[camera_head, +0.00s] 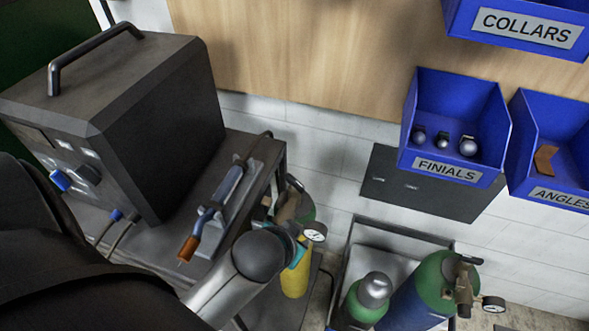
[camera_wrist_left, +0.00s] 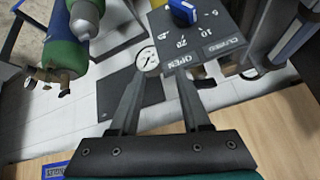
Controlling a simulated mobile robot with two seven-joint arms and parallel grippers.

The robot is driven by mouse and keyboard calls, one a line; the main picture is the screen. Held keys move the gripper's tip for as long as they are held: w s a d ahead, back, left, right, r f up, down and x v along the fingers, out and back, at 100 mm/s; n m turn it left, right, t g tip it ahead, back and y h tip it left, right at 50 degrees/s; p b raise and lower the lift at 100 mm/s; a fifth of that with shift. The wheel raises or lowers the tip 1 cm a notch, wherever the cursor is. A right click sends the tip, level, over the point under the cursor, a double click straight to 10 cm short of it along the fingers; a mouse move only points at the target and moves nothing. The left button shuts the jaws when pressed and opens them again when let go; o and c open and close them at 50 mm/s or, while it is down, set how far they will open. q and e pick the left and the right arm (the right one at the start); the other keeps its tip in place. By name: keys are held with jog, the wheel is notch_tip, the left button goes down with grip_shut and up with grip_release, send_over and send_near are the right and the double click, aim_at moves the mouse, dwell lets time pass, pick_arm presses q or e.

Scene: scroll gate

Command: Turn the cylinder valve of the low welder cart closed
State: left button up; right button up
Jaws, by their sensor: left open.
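The welder (camera_head: 120,110) stands on a cart (camera_head: 235,220) at the left of the head view. Behind the cart's right side is a green-topped cylinder (camera_head: 307,208) with brass fittings and a round gauge (camera_head: 315,232), partly hidden by my left arm. The left wrist view shows a blue knob (camera_wrist_left: 183,12) on a dark plate (camera_wrist_left: 195,45) marked OPEN, CLOSED and with numbers, and a white gauge (camera_wrist_left: 147,59) beside it. My left gripper (camera_wrist_left: 163,75) is open and empty, its fingers pointing towards the gauge and plate. The knob lies beyond the fingertips, apart from them.
A torch (camera_head: 215,208) lies on the cart top. A second cart (camera_head: 350,240) holds a green-and-blue cylinder (camera_head: 405,305) and a grey-capped one (camera_head: 368,300). Blue bins labelled COLLARS (camera_head: 525,28), FINIALS (camera_head: 447,172) and ANGLES (camera_head: 560,195) are mounted on the wall.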

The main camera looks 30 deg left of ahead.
pick_arm(q)
jog(key=w+d+r+m+t+h, duration=0.1)
jog(key=w+r+m+t, duration=0.1)
jog(key=w+r+t, duration=0.75)
jog(key=w+d+r+m+t+h, duration=0.1)
jog(key=w+r+t, duration=0.35)
jog(key=r, duration=0.95)
jog(key=w+d+r+m+g+h, duration=0.1)
jog(key=d+r+m+g+h, duration=0.1)
jog(key=d+m+g+h, duration=0.4)
jog(key=w+d+r+m+g+h, duration=0.1)
jog(key=d+r+m+g+h, duration=0.15)
jog(key=d+m+h, duration=0.75)
jog(key=g+y, duration=1.3)
jog(key=y, duration=0.4)
send_near(295, 180)
jog(key=shift+m+t, duration=0.25)
jog(key=shift+m, duration=0.25)
jog(key=f, duration=0.4)
jog(key=f+p, duration=0.1)
jog(key=f, duration=0.4)
jog(key=shift+s+a, duration=0.15)
jog(key=shift+s, duration=0.05)
